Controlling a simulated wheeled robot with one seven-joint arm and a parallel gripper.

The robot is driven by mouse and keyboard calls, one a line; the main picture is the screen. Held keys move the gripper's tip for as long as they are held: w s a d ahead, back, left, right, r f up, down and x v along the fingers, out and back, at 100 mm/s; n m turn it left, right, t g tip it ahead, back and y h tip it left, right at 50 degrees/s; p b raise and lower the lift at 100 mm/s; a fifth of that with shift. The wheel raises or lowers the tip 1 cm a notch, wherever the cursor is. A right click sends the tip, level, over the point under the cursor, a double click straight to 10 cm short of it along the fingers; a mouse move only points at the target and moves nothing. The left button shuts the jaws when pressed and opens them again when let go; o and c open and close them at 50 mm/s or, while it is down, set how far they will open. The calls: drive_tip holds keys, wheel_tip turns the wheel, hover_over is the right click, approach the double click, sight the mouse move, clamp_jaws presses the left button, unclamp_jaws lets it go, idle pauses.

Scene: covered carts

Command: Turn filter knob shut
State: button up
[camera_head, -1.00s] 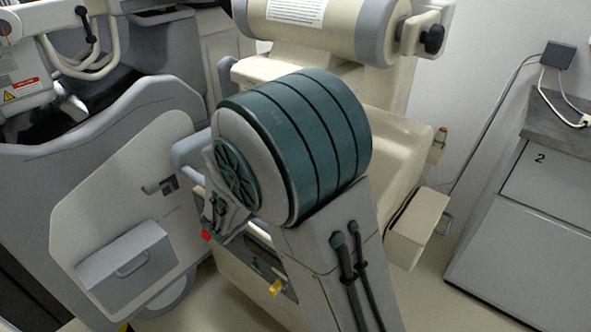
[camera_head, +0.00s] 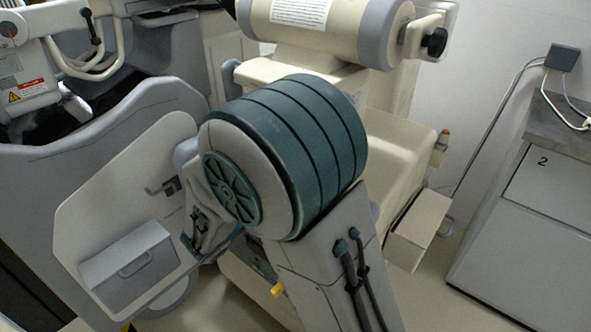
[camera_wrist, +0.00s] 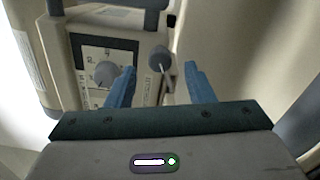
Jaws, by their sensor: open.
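In the wrist view, my gripper (camera_wrist: 159,68) is open, with its two blue fingers apart and nothing held between them. Beyond the fingers is a beige unit with a white marked plate that bears a round grey dial knob (camera_wrist: 104,74). This dial is left of the left finger, which partly overlaps the plate. A smaller dark round knob (camera_wrist: 160,57) with a thin pale lever shows between the fingertips. It looks farther off, and I see no contact. I cannot tell which of these is the filter knob. In the head view my arm hides the area in front of it.
A beige machine with a large cylinder (camera_head: 312,22) and a black side knob (camera_head: 435,41) stands behind my arm. A yellow knob (camera_head: 277,290) is low beside my arm. A grey cart with an open panel (camera_head: 120,215) is at left, a cabinet (camera_head: 535,230) at right.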

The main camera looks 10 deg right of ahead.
drive_tip(key=v, duration=0.9)
drive_tip(key=shift+d, duration=0.1)
drive_tip(key=s+d+r+m+g+y+p, duration=0.2)
drive_tip(key=s+d+r+m+g+p, duration=0.15)
drive_tip(key=d+g+p, duration=0.2)
drive_tip(key=s+d+r+m+g+y+p, duration=0.2)
drive_tip(key=s+d+r+g+y+p, duration=0.1)
drive_tip(key=s+d+g+p, duration=0.3)
drive_tip(key=s+r+m+t+y+p, duration=0.3)
drive_tip(key=r+y+p, duration=0.5)
drive_tip(key=r, duration=0.3)
drive_tip(key=shift+a+m+t+y, duration=0.35)
drive_tip(key=shift+a+m+y, duration=0.05)
drive_tip(key=shift+m+y, duration=0.45)
